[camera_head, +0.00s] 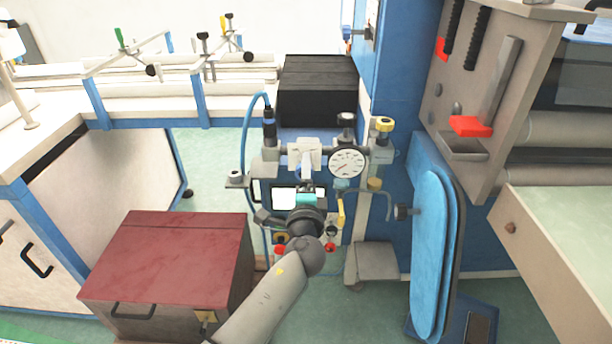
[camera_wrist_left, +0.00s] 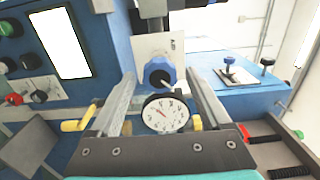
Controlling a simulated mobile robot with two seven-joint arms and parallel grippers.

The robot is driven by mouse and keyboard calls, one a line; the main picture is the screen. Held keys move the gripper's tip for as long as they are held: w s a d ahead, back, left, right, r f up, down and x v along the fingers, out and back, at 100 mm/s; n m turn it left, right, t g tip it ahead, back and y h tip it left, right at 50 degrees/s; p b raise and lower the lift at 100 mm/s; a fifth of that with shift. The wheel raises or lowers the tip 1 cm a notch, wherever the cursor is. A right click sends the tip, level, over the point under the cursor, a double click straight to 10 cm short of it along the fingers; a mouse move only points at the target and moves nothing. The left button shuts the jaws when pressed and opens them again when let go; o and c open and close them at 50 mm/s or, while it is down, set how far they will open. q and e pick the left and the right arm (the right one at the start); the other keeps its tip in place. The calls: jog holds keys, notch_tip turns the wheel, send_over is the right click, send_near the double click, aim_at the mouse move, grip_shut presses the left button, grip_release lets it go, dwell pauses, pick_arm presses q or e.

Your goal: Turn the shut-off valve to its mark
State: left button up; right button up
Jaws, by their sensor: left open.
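A blue round knob (camera_wrist_left: 160,72) with a dark centre, likely the shut-off valve, stands in front of a white plate (camera_wrist_left: 150,45) with small dark lettering. My left gripper (camera_wrist_left: 161,80) is open, its fingers on either side of the knob. I cannot tell whether they touch it. In the head view my left gripper (camera_head: 305,172) reaches the front of the blue machine and hides most of the knob. The mark cannot be made out. My right gripper is not in view.
A round pressure gauge (camera_head: 347,163) sits just right of the gripper. A yellow lever (camera_head: 341,213) is below it. A dark red box (camera_head: 170,258) stands at lower left. A blue padded board (camera_head: 432,240) stands on the right.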

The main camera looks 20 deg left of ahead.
pick_arm(q)
jog(key=p+v, duration=0.1)
jog(key=v, duration=1.4)
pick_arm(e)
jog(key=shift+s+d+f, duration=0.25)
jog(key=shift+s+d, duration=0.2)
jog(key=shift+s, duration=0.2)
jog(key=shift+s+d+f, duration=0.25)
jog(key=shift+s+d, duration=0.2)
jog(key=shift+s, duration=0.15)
pick_arm(q)
jog(key=shift+s, duration=0.1)
